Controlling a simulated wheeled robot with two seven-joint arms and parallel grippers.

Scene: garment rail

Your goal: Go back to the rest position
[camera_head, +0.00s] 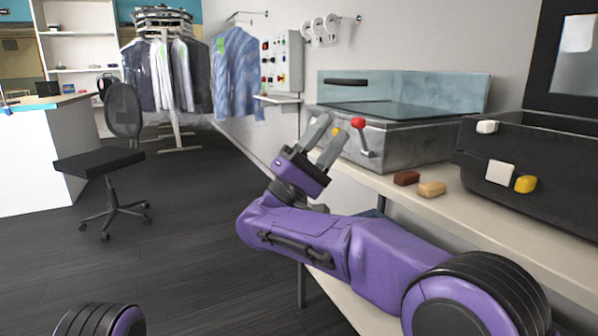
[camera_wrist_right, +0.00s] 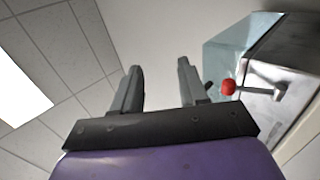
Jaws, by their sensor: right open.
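My right gripper (camera_head: 327,140) is raised in front of the near edge of the shelf, with its fingers pointing up. Its two grey fingers stand apart with nothing between them. It also shows in the right wrist view (camera_wrist_right: 160,88), where the fingers are open against the wall and ceiling. My purple right arm reaches in from the lower right. My left gripper is not in view; only a rounded part of my own body shows at the bottom left.
A metal machine (camera_head: 400,135) with a red-knobbed lever (camera_head: 360,130) stands close behind the right gripper. A brown block (camera_head: 406,178) and a tan block (camera_head: 432,189) lie on the shelf (camera_head: 480,212). A garment rail, blue shirt (camera_head: 238,75) and chair (camera_head: 100,160) stand farther back.

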